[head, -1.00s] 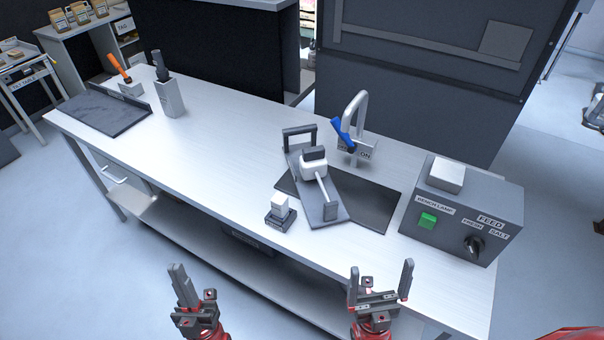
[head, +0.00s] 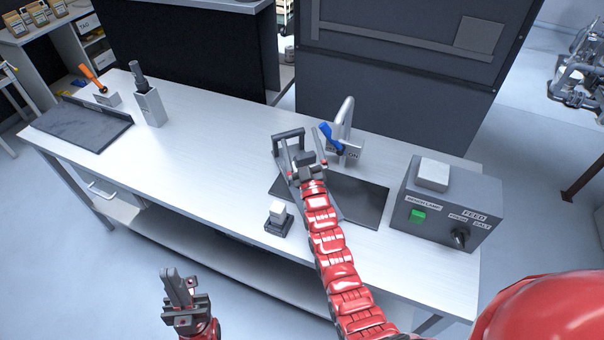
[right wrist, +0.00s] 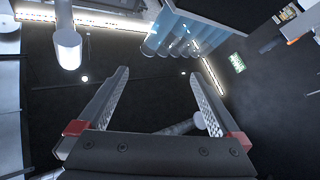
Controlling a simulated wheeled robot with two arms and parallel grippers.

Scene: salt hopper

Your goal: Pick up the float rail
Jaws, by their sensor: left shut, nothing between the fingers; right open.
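A grey rail assembly, which I take to be the float rail, lies on the bench with an upright handle-like frame (head: 288,134) at its far end. My right arm covers much of it in the head view, including its white and black middle piece. My right gripper (head: 308,163) is open over the assembly, near the frame; contact cannot be told. In the right wrist view its spread fingers (right wrist: 162,80) show, with a thin grey bar (right wrist: 183,126) crossing low behind them; I cannot tell what it is. My left gripper (head: 174,274) is shut and empty, in front of the bench.
A dark mat (head: 362,203) lies under the assembly. A tap with a blue lever (head: 331,137) stands just behind. A grey control box (head: 450,205) is to the right, a small white-topped block (head: 277,213) to the left. The bench's left-middle (head: 205,150) is clear.

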